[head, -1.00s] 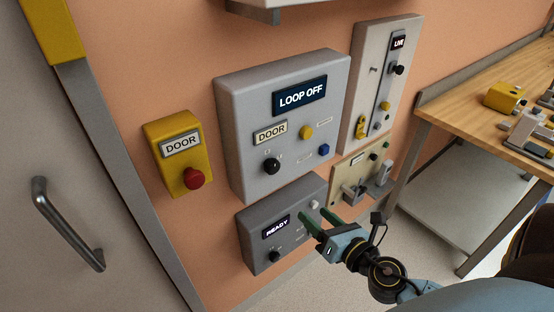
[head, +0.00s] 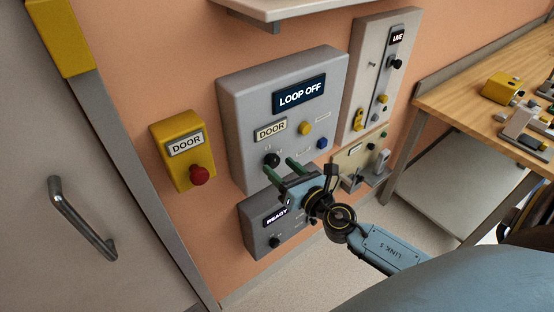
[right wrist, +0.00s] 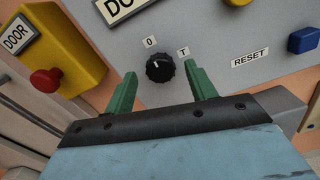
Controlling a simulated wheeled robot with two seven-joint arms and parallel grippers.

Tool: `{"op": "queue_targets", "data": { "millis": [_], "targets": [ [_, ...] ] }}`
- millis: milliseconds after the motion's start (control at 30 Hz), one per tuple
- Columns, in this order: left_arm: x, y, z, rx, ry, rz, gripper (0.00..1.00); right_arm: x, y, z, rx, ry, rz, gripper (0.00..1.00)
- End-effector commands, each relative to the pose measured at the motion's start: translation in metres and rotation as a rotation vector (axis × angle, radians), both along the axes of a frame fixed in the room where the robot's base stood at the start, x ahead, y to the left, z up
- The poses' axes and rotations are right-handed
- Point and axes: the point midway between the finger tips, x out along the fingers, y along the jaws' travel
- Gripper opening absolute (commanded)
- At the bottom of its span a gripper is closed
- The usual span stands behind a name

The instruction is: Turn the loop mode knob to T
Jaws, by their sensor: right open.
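The loop mode knob (head: 271,159) is a round black knob low on the grey box, whose dark display (head: 300,95) reads LOOP OFF. In the right wrist view the knob (right wrist: 159,68) sits between the labels 0 (right wrist: 150,42) and T (right wrist: 183,51); its exact pointer direction is too small to tell. My right gripper (head: 279,167) is open, its two green fingers pointing at the panel. In the right wrist view the fingers are on either side of the knob, apart from it, with nothing held. My left gripper is not in view.
A yellow DOOR box (head: 182,150) with a red button (head: 199,175) is to the left. Yellow (head: 305,128) and blue (head: 322,143) buttons are right of the knob. A READY box (head: 255,232) is below. A wooden bench (head: 460,105) stands at the right.

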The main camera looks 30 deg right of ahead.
Motion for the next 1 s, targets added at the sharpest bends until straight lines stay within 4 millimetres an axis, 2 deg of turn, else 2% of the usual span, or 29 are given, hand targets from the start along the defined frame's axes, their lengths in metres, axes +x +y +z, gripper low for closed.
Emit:
{"op": "queue_targets", "data": {
  "millis": [200, 567, 900, 1000],
  "targets": [
    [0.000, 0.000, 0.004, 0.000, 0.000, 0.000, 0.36, 0.021, 0.002, 0.000, 0.001, 0.000, 0.000, 0.56],
    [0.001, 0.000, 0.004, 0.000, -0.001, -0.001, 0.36, 0.024, 0.002, -0.001, 0.001, 0.001, 0.001, 0.56],
    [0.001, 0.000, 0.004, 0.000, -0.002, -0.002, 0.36, 0.024, 0.002, -0.001, 0.001, 0.001, 0.000, 0.11],
    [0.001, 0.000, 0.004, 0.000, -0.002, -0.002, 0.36, 0.024, 0.002, -0.001, 0.003, 0.001, 0.000, 0.11]
  ]
}}
